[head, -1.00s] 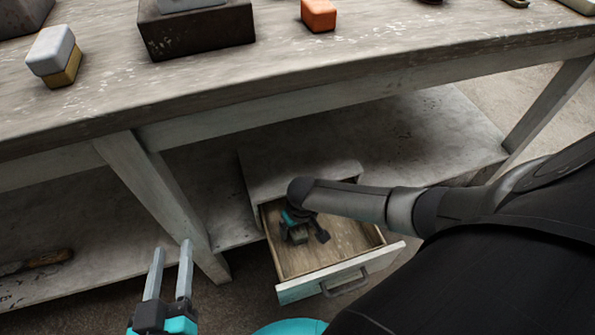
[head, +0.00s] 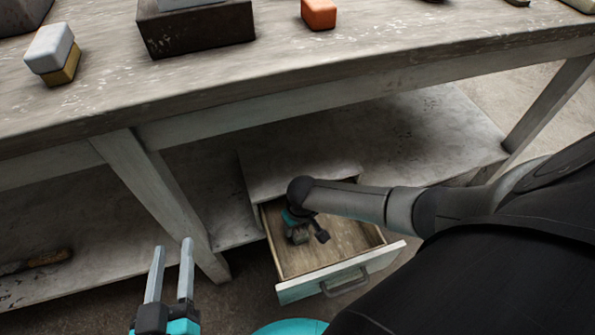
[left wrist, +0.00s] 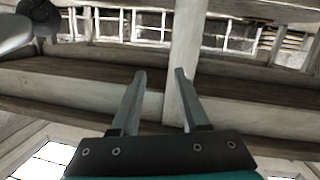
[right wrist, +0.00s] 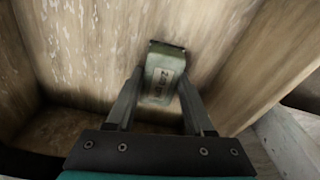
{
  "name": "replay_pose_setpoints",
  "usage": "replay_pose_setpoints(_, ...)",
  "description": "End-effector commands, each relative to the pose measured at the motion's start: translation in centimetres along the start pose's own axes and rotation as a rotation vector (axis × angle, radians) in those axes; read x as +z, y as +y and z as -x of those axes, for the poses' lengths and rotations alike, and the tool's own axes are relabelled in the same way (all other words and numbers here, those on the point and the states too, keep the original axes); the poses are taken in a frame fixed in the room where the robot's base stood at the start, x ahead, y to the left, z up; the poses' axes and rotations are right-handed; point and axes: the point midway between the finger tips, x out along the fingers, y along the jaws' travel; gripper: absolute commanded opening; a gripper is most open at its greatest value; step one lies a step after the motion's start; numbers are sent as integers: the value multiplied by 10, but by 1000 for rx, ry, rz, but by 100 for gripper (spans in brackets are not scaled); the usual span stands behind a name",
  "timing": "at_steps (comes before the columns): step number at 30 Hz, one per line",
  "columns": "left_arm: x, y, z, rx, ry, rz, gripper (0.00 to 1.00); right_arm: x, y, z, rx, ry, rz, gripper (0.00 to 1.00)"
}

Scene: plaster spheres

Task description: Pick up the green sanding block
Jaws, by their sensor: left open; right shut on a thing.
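The green sanding block (right wrist: 160,92) shows in the right wrist view, a small dull-green block with dark lettering on its face. My right gripper (right wrist: 161,74) is shut on it, one finger along each side. In the head view my right gripper (head: 299,222) reaches down into the open drawer (head: 343,283), and the block (head: 301,236) shows only in part beneath it. Whether the block touches the drawer floor is unclear. My left gripper (head: 172,270) is open and empty, low in front of the bench leg; its parted fingers (left wrist: 155,98) also show in the left wrist view.
The drawer's walls stand close around my right gripper. The bench top (head: 240,85) overhangs the lower shelf (head: 420,135). On top are a white-and-yellow block (head: 51,53), a dark box (head: 196,30) and an orange block (head: 319,14). A bench leg (head: 163,195) stands behind my left gripper.

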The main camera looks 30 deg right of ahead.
Motion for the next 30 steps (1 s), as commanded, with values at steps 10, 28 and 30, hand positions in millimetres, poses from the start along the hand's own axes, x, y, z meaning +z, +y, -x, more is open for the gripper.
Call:
replay_pose_setpoints(10, 0, 0, 0, 0, -1, 0, 45, 0, 0, 0, 0, 0, 0, 0)
replay_pose_setpoints(28, 2, -8, -3, -19, -96, -24, 45, -1, 0, 10, 0, 1, 0, 0)
replay_pose_setpoints(30, 4, -11, -3, -28, -132, -31, 45, -2, 0, 13, 0, 0, 0, 0)
